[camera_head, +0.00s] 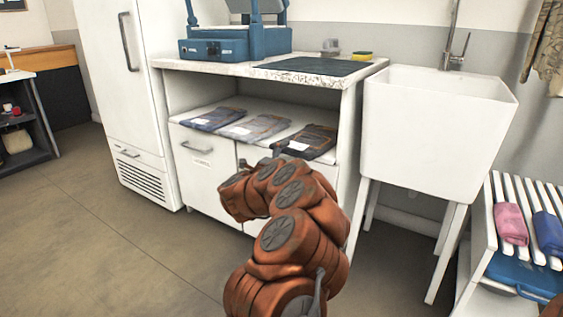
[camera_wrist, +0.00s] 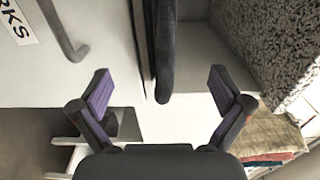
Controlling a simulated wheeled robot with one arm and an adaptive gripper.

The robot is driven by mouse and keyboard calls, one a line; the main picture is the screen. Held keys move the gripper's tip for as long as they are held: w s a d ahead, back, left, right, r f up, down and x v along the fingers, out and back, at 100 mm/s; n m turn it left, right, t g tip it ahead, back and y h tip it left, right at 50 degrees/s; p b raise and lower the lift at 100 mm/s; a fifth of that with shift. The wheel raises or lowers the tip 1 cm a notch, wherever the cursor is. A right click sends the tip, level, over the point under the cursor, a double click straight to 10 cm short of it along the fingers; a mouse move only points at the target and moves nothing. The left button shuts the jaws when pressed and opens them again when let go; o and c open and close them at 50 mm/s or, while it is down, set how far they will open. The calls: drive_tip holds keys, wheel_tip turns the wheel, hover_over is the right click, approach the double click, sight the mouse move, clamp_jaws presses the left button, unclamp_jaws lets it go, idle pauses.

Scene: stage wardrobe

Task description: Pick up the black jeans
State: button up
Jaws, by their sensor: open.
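The black jeans (camera_head: 310,142) lie folded flat, with a white tag, at the right end of the open shelf under the counter. In the wrist view their dark folded edge (camera_wrist: 165,50) shows edge-on, running down from the top. My gripper (camera_wrist: 160,73) is open, one finger on either side of that edge. The near end of the edge appears between the fingers, with clear gaps on both sides; I see no contact. In the head view my orange arm reaches towards the cabinet and the gripper is hidden behind it.
Grey jeans (camera_head: 254,128) and blue jeans (camera_head: 213,119) lie to the left on the same shelf (camera_head: 200,108). The speckled countertop (camera_head: 240,67) overhangs them. A white sink (camera_head: 435,130) stands at the right, a fridge (camera_head: 125,90) at the left. A door handle (camera_wrist: 65,30) is near.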

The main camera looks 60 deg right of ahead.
sight(292, 150)
drive_tip(key=shift+d, duration=2.95)
clamp_jaws()
drive_tip(key=shift+r+p, duration=0.6)
drive_tip(key=shift+r, duration=0.2)
drive_tip(key=shift+a, duration=0.1)
